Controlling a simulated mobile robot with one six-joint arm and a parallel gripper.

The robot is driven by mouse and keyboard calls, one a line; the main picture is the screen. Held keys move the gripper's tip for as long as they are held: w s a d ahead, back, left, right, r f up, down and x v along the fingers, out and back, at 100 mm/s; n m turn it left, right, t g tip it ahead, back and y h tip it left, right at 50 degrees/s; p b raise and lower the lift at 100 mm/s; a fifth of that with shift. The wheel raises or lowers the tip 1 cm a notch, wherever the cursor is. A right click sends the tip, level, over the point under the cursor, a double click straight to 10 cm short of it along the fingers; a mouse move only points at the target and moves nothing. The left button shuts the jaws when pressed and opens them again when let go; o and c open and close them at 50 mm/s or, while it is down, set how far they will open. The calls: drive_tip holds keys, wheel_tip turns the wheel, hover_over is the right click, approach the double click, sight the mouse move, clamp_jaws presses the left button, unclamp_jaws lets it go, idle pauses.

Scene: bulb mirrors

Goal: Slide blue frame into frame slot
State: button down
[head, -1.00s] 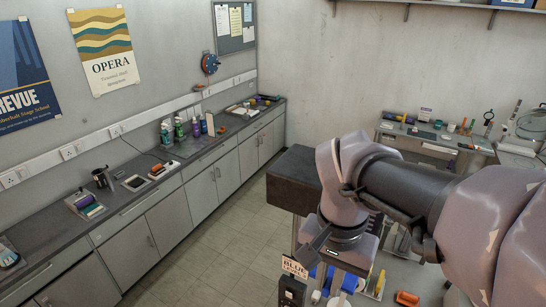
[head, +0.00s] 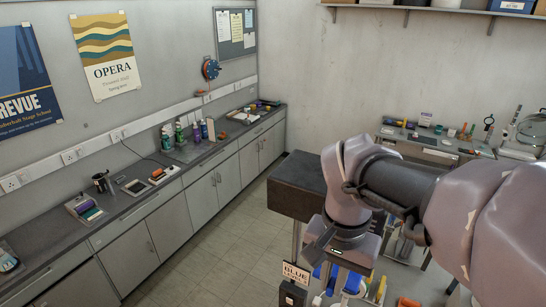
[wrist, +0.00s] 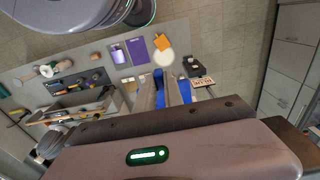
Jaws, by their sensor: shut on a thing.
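My gripper (wrist: 161,84) shows in the wrist view with its pale fingers closed around a blue piece that looks like the blue frame (wrist: 160,90). More blue (wrist: 186,90) shows just right of the fingers. In the head view, blue (head: 319,274) shows below my wrist, partly hidden by the arm; the fingertips are hidden there. I cannot make out the frame slot clearly.
Under the gripper is a grey bench top (wrist: 110,38) with a purple card (wrist: 136,50), an orange piece (wrist: 161,42), a pale disc (wrist: 164,57) and a tray of tools. A dark block-like top (head: 297,185) stands behind my arm. Open floor (head: 215,245) lies left.

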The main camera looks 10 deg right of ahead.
drive_tip(key=shift+w+d+p, duration=0.45)
drive_tip(key=shift+w+d, duration=0.55)
drive_tip(key=shift+w, duration=0.35)
drive_tip(key=shift+w+d+p, duration=0.4)
drive_tip(key=shift+w+d, duration=0.55)
drive_tip(key=shift+w, duration=0.35)
drive_tip(key=shift+w+d+p, duration=0.45)
drive_tip(key=shift+w+d, duration=0.55)
drive_tip(key=shift+w, duration=0.35)
drive_tip(key=shift+f, duration=0.1)
drive_tip(key=c, duration=1.4)
unclamp_jaws()
drive_tip(key=shift+s, duration=0.1)
drive_tip(key=shift+o, duration=0.5)
wheel_tip(320, 180, up, 5)
drive_tip(key=p, duration=0.4)
drive_tip(key=shift+r, duration=1.05)
